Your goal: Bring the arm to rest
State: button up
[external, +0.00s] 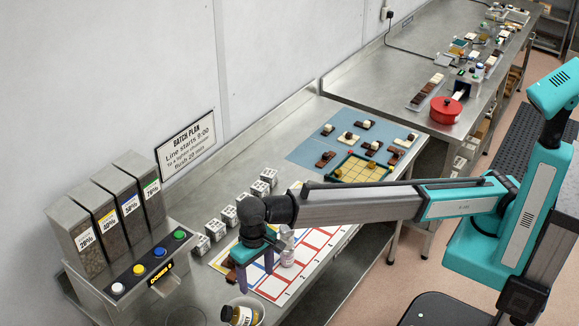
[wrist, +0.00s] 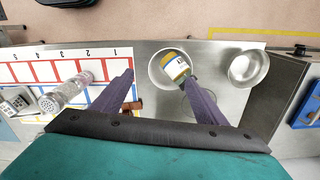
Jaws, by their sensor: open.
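My arm reaches from the right over the steel bench, bent down at the wrist. My gripper (external: 255,283) points down over the near part of the bench, beside the numbered card. Its fingers are apart and nothing is between them; in the wrist view my gripper (wrist: 160,84) also shows spread fingers. A jar with a yellow and white label (wrist: 177,70) leans in a metal bowl (wrist: 155,78), beyond the fingertips. In the external view the jar (external: 240,316) is at the bottom edge. A clear shaker (external: 288,250) stands close to the right of my gripper.
A dispenser with coloured buttons (external: 150,265) stands left of my gripper. Several white printed cubes (external: 229,216) line the back. A blue mat (external: 305,150) with chocolate pieces lies farther off. An empty bowl (wrist: 248,68) shows in the wrist view.

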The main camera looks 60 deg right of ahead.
dwell(0.5)
